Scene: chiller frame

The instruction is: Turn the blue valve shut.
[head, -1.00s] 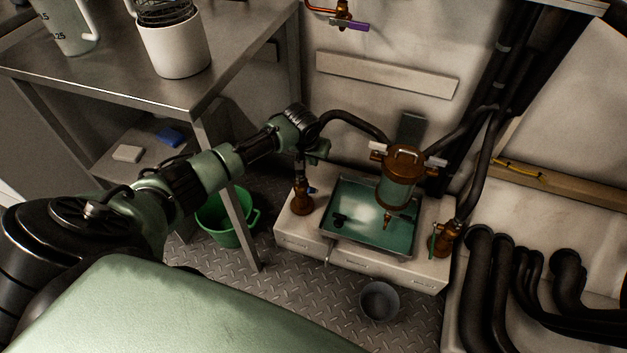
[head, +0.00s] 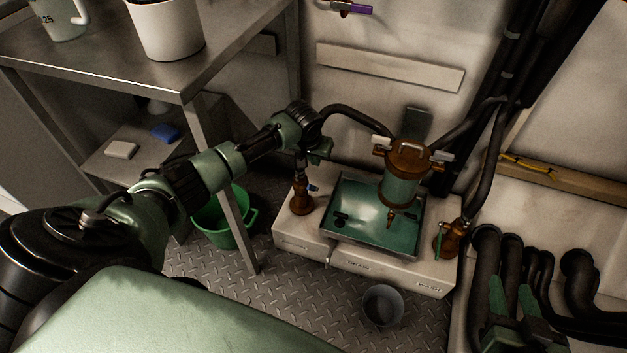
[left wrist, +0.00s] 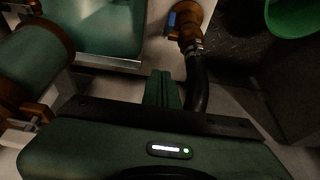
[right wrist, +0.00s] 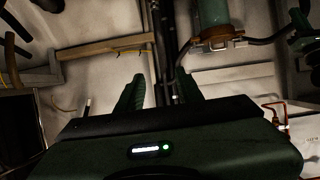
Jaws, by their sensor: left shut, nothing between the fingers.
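The blue valve handle (head: 313,188) sits on the brass fitting (head: 301,200) at the left end of the low white bench. In the left wrist view the blue handle (left wrist: 171,20) shows at the top, on the brass body beside a black hose. My left gripper (head: 320,157) is above the fitting, apart from the handle. Its fingers (left wrist: 163,78) are together and empty. My right gripper (head: 514,290) is at the lower right, over black pipes. In the right wrist view its fingers (right wrist: 160,88) are spread with nothing between them.
A green tray (head: 350,240) and a brass-capped green canister (head: 402,185) are right of the blue valve. A green-handled brass valve (head: 452,240) is at the bench's right end. A black hose (head: 352,114) arches behind. A table (head: 150,85), green bucket (head: 225,222) and grey bucket (head: 382,305) stand nearby.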

